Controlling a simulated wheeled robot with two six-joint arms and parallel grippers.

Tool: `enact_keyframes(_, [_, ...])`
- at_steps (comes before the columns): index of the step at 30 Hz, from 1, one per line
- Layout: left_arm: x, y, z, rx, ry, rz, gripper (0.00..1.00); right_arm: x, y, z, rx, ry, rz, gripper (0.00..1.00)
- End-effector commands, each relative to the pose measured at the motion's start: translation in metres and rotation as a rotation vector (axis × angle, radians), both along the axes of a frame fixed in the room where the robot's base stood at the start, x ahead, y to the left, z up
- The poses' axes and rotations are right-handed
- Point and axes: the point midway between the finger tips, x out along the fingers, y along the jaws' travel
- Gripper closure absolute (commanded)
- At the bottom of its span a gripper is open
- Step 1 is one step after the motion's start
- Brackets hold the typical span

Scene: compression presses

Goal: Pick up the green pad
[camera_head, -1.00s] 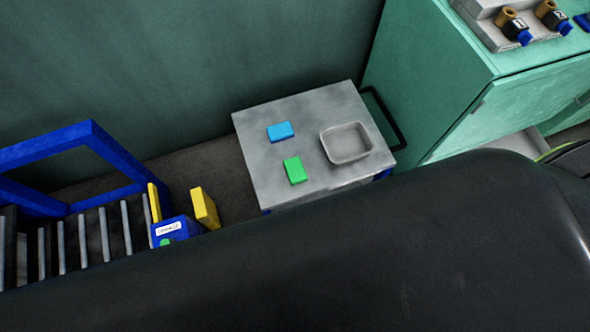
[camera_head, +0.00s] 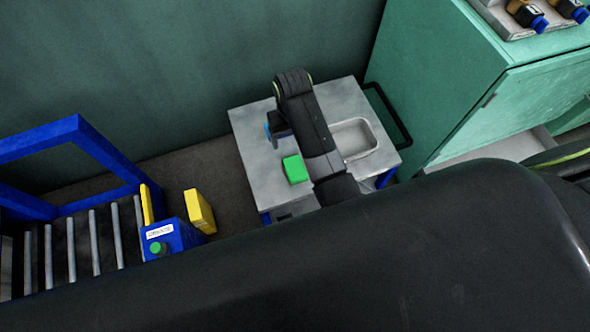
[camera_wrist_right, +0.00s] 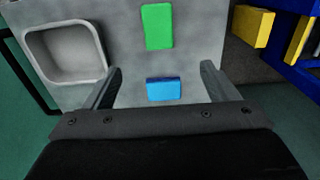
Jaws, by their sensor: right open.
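The green pad (camera_head: 295,169) lies flat on the grey table top (camera_head: 259,176). In the right wrist view the green pad (camera_wrist_right: 157,27) is beyond the fingertips, toward the top. My right gripper (camera_head: 279,127) is above the table, near the blue pad (camera_head: 267,131), which it partly hides. In the right wrist view my right gripper (camera_wrist_right: 162,82) is open and empty, with the blue pad (camera_wrist_right: 163,90) showing between its fingers. I cannot tell the height of the fingers above the table. My left gripper is not in view.
A shallow grey tray (camera_head: 372,131) is set on the right of the table, partly behind my right arm. A green cabinet (camera_head: 470,90) stands to the right. A blue-framed roller conveyor (camera_head: 95,240) and a yellow block (camera_head: 199,211) are to the left.

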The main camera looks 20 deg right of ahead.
Motion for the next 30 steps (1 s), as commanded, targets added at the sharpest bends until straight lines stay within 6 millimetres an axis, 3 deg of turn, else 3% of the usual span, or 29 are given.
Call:
enact_keyframes(5, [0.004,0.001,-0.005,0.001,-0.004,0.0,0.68,-0.001,0.0,-0.02,-0.001,0.007,0.0,0.2])
enact_keyframes(15, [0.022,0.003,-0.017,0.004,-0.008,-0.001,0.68,-0.001,0.0,-0.095,-0.001,0.007,0.0,0.2])
enact_keyframes(26, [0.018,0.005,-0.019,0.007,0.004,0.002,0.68,-0.003,-0.001,-0.127,-0.001,0.005,0.0,0.2])
enact_keyframes(30, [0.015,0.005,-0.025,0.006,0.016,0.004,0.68,-0.007,-0.003,-0.149,-0.001,0.007,0.0,0.2])
